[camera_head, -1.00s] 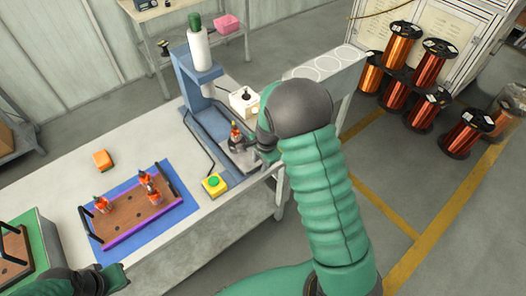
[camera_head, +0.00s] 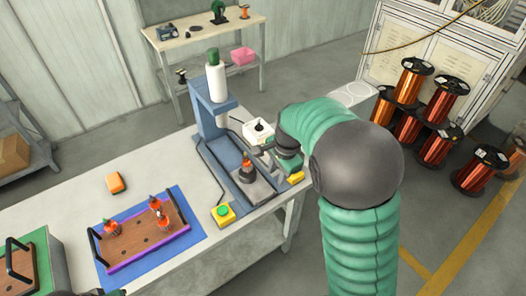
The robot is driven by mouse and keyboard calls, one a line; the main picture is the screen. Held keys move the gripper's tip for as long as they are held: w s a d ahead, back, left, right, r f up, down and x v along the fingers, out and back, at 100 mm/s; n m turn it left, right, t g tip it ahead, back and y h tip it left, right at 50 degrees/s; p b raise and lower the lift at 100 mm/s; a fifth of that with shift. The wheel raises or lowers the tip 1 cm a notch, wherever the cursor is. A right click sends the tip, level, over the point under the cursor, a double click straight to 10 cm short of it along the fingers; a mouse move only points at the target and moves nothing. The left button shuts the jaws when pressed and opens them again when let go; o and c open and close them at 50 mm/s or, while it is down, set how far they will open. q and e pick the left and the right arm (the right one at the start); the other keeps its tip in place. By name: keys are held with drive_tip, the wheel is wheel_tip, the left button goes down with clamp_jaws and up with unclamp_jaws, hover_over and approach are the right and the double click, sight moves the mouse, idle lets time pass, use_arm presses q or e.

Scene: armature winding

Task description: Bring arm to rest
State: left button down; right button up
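My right gripper (camera_head: 268,162) is beside the blue press-like machine (camera_head: 210,122) on the table, its dark fingers apart and nothing seen between them. An armature (camera_head: 247,169) with an orange-red body stands upright on the machine's base, just left of the gripper and seemingly apart from it. My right arm hides part of the table's right end. Only a dark bit of my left gripper (camera_head: 112,293) shows at the bottom left edge; its fingers cannot be made out.
A brown tray (camera_head: 130,246) with purple edge, black handles and several armatures lies on a blue mat. Copper wire spools (camera_head: 440,103) stand on the floor at right.

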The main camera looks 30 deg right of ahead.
drive_tip(key=s+a+f+n, duration=0.4)
drive_tip(key=s+a+n, duration=0.7)
drive_tip(key=n, duration=0.6)
drive_tip(key=shift+s+a+f, duration=0.15)
drive_tip(key=shift+s+a, duration=0.15)
drive_tip(key=shift+s, duration=0.65)
drive_tip(key=shift+s, duration=0.1)
drive_tip(key=shift+a, duration=0.15)
